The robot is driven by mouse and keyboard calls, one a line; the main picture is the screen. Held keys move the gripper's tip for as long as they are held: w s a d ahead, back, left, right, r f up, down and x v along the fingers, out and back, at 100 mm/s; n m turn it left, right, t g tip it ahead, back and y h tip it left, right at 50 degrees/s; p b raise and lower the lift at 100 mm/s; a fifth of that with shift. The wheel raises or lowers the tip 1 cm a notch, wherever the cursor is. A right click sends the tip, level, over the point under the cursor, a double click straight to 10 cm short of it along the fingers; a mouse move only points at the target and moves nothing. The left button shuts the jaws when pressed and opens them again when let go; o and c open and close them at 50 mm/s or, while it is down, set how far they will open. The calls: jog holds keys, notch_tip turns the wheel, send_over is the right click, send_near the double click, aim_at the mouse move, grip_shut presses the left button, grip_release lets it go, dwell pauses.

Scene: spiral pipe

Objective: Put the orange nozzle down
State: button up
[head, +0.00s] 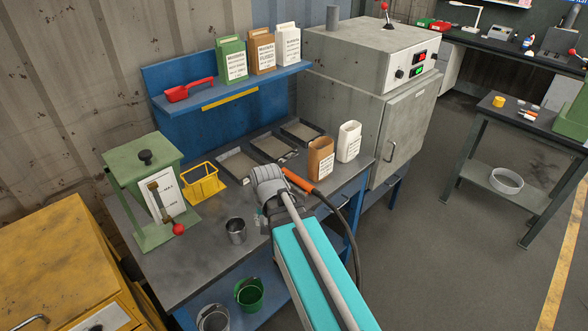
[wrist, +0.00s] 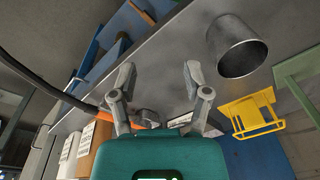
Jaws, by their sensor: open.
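The orange nozzle (head: 298,180) shows beside my wrist in the head view, with a black hose trailing from it. In the wrist view the nozzle (wrist: 148,125) is low between my finger bases, partly hidden by the gripper body. I cannot tell whether it touches the bench or my gripper. My gripper (head: 259,218) is over the grey bench (head: 190,265), partly hidden by my arm in the head view. In the wrist view my gripper (wrist: 158,75) has its two fingers spread apart, with nothing clamped between the tips.
A metal cup (head: 236,230) and a yellow wire holder (head: 202,184) stand left of my gripper. Brown (head: 320,158) and white (head: 349,141) containers stand to its right. Shallow trays (head: 237,166) lie behind. A green press (head: 145,190) stands at the left end.

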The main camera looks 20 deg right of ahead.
jog(key=w+d+r+m+t, duration=0.25)
jog(key=w+d+m, duration=0.6)
jog(key=m, duration=0.45)
jog(key=m+t, duration=0.1)
jog(key=m, duration=1.2)
send_near(305, 183)
notch_tip(305, 183, up, 3)
jog(key=s+a, duration=0.2)
jog(key=shift+w+d+f+m+h+p, duration=0.15)
jog(key=shift+d+m+p, duration=0.1)
jog(key=shift+d+m, duration=0.15)
jog(key=shift+w+d+f+m+h+p, duration=0.1)
jog(key=shift+d+m+h+p, duration=0.1)
jog(key=shift+d+m, duration=0.15)
jog(key=b+x, duration=0.8)
jog(key=shift+w+f, duration=0.15)
jog(key=shift+f, duration=0.05)
jog(key=shift+b+x, duration=2.25)
jog(key=shift+x, duration=0.35)
jog(key=shift+w, duration=0.1)
grip_shut()
